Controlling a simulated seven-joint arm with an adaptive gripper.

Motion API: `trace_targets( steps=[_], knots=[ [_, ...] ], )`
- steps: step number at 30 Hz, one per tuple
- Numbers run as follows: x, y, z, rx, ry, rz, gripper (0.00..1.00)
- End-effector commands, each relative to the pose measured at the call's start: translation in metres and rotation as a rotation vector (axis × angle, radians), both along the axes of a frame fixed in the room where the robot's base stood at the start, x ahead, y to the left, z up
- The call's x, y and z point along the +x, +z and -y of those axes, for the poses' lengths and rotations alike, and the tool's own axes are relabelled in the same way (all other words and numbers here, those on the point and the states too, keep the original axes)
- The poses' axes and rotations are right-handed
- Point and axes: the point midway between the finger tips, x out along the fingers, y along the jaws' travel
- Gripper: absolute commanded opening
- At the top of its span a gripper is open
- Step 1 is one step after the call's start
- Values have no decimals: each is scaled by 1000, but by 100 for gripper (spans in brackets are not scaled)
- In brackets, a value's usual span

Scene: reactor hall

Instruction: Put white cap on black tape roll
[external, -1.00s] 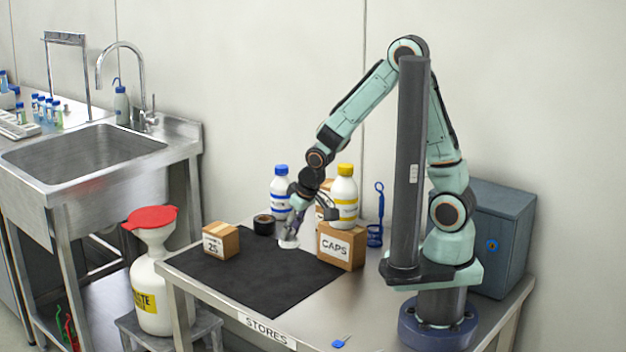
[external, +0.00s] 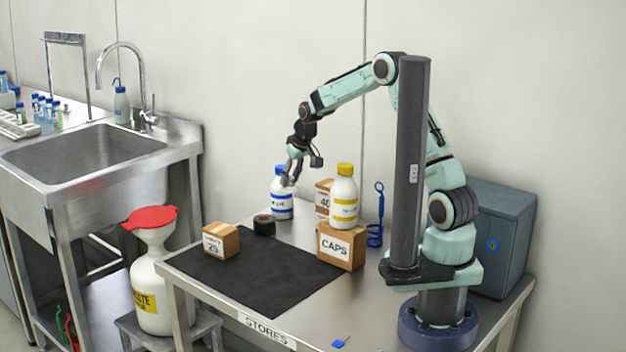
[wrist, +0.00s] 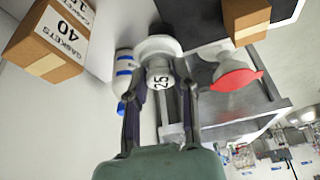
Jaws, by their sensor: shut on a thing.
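The black tape roll (external: 264,224) lies flat on the table at the back edge of the black mat, in the external view. In the wrist view my gripper (wrist: 160,66) is shut on the white cap (wrist: 159,45), which has a broad round end and a narrower part marked 25. In the external view the cap is too small to make out against the fingers.
The CAPS box (external: 341,246) carries a yellow-capped bottle (external: 344,199). A 25 box (external: 221,241) sits on the mat's left side. The middle of the black mat (external: 262,274) is clear.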

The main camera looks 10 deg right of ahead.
Motion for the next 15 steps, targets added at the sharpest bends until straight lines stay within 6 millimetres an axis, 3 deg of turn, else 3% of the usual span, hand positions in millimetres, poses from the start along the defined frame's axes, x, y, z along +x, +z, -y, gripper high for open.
trace_targets(
  steps=[6,12,15],
  knots=[
    [47,-28,-33,-2,0,-2,0],
    [77,-68,-54,-3,1,-3,0],
    [85,-78,-59,-2,1,-1,0]
  ],
)
